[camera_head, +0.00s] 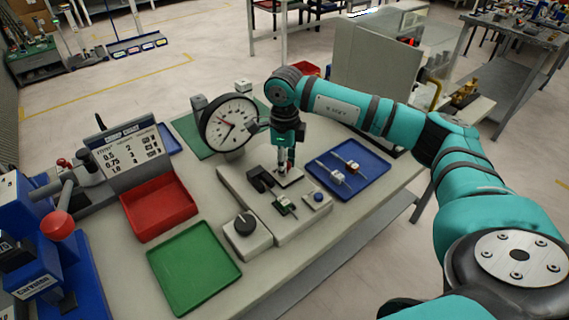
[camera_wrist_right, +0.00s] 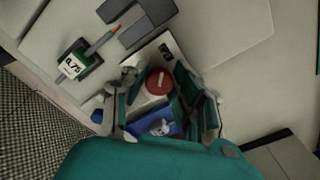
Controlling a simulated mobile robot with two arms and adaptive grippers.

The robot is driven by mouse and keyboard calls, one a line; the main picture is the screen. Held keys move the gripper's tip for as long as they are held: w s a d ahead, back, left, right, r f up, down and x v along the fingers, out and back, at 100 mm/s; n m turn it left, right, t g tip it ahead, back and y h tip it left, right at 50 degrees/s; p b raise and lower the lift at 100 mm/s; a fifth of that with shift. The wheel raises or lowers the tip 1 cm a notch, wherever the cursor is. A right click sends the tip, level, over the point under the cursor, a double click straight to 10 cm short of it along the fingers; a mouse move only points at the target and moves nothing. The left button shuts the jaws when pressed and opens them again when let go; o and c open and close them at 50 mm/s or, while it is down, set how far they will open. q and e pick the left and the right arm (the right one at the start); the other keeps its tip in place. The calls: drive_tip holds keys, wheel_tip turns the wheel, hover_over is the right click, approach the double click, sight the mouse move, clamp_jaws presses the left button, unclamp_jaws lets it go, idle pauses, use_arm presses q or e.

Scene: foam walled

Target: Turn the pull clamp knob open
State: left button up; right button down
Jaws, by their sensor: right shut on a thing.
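My right gripper (camera_head: 286,166) reaches straight down onto the fixture board (camera_head: 230,184) in the middle of the bench. In the right wrist view, a round red knob (camera_wrist_right: 158,82) with a pale bar mark on its top sits between the two fingers of the gripper (camera_wrist_right: 163,98). The gripper is shut on this knob, though the exact contact is partly hidden. In the head view, the fingers mostly cover the knob, and only a little red shows. My left gripper is in neither view.
A dial gauge (camera_head: 229,123) stands close behind-left of my right gripper. A black knob (camera_head: 244,222) on a pale box is in front. A blue tray (camera_head: 368,184) with small parts lies to the right; a red bin (camera_head: 158,208) and green tray (camera_head: 196,268) lie to the left.

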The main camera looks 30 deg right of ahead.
drive_tip(key=shift+r, duration=0.1)
drive_tip(key=c, duration=1)
unclamp_jaws()
wheel_tip(320, 180, up, 12)
drive_tip(key=shift+f, duration=0.1)
